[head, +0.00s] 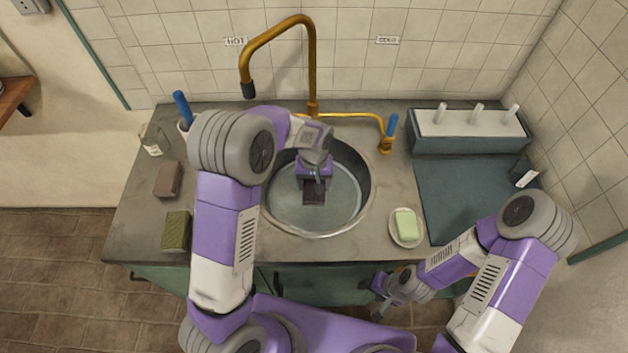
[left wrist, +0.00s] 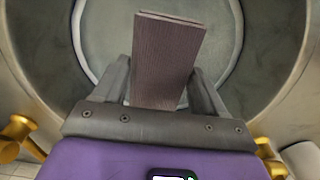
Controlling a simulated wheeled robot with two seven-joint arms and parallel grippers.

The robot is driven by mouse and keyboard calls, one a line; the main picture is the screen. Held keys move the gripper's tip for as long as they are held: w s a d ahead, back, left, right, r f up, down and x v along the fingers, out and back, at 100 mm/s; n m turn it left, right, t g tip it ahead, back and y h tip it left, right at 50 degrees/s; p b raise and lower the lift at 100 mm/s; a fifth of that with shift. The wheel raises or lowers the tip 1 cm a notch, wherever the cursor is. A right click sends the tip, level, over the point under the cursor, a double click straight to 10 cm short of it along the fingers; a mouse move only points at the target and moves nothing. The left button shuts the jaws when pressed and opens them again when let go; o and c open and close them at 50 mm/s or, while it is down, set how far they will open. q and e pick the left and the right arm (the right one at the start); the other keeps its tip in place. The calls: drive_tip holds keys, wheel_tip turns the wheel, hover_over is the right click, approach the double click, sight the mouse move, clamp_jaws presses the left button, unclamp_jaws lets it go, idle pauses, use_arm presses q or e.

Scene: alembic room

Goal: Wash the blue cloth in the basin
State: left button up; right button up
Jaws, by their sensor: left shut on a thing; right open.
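The round metal basin (head: 320,233) is set in the counter, with a pale grey-blue surface inside; I cannot tell whether that is water. My left gripper (head: 314,186) points down into the basin. It is shut on a flat, folded, dark brownish-mauve cloth-like piece (head: 314,198), also seen in the left wrist view (left wrist: 168,50) between the fingers (left wrist: 158,68). The piece is over the basin, and I cannot tell whether it touches the bottom. I see no plainly blue cloth. My right gripper (head: 372,296) is open and empty, low in front of the counter.
A brass tap (head: 311,60) arches behind the basin; a blue-handled lever (head: 391,128) stands right. A green soap on a dish (head: 404,240) is right of the basin. Brown (head: 167,179) and olive (head: 176,231) blocks and a jar (head: 153,144) stand left.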

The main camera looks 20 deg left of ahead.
use_arm(q)
drive_tip(key=shift+f+b, duration=4.05)
drive_tip(key=shift+f, duration=2.1)
drive_tip(key=shift+d, duration=0.1)
drive_tip(key=shift+w+d, duration=0.25)
drive_tip(key=shift+d, duration=0.45)
drive_tip(key=shift+w+d, duration=0.2)
drive_tip(key=shift+d, duration=0.45)
drive_tip(key=shift+s+a, duration=0.25)
drive_tip(key=shift+a, duration=0.5)
drive_tip(key=shift+s+a, duration=0.2)
drive_tip(key=shift+a, duration=0.5)
drive_tip(key=shift+r+p, duration=3.55)
drive_tip(key=shift+r, duration=1)
wheel_tip(320, 180, up, 12)
drive_tip(key=p, duration=0.9)
drive_tip(key=shift+r, duration=0.1)
